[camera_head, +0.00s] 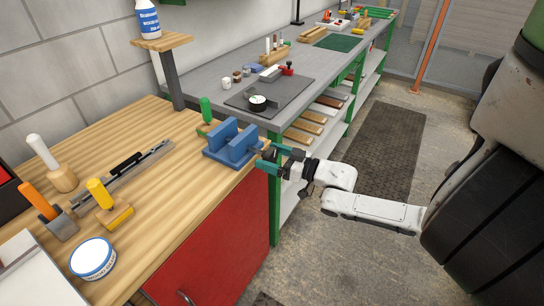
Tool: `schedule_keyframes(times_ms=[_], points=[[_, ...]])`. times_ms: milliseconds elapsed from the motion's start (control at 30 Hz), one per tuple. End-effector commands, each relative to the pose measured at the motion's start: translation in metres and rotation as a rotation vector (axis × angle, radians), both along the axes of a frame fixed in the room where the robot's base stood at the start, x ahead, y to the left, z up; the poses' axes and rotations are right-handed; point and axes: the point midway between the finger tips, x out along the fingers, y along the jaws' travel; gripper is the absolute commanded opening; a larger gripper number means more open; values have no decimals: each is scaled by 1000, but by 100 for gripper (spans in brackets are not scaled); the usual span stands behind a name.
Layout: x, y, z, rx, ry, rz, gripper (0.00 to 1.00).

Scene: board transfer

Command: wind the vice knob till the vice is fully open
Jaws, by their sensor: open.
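The blue vice (229,156) sits at the right front corner of the wooden bench. Its two upright jaws stand apart with a visible gap between them. The knob is on the vice's right side, by the bench edge; it is small, dark and mostly hidden by my gripper. My gripper (269,157) reaches in from the right at the height of the vice. Its teal fingers are open, one on the far side and one on the near side of the knob area. I cannot tell whether they touch the knob.
The wooden bench (170,190) carries a green-handled tool (206,110) behind the vice, a yellow-handled tool (101,194), a metal rail (125,175) and a round tin (93,258). A grey bench (205,80) stands behind. The floor at right holds a dark mat (383,150).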

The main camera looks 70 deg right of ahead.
Motion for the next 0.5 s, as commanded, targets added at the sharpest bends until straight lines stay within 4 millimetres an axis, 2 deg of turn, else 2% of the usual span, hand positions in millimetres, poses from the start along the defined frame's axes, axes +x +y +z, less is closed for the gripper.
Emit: schedule_keyframes(times_ms=[67, 500], points=[[0, 0, 0, 0, 0, 0, 83], [0, 0, 0, 0, 0, 1, 41]])
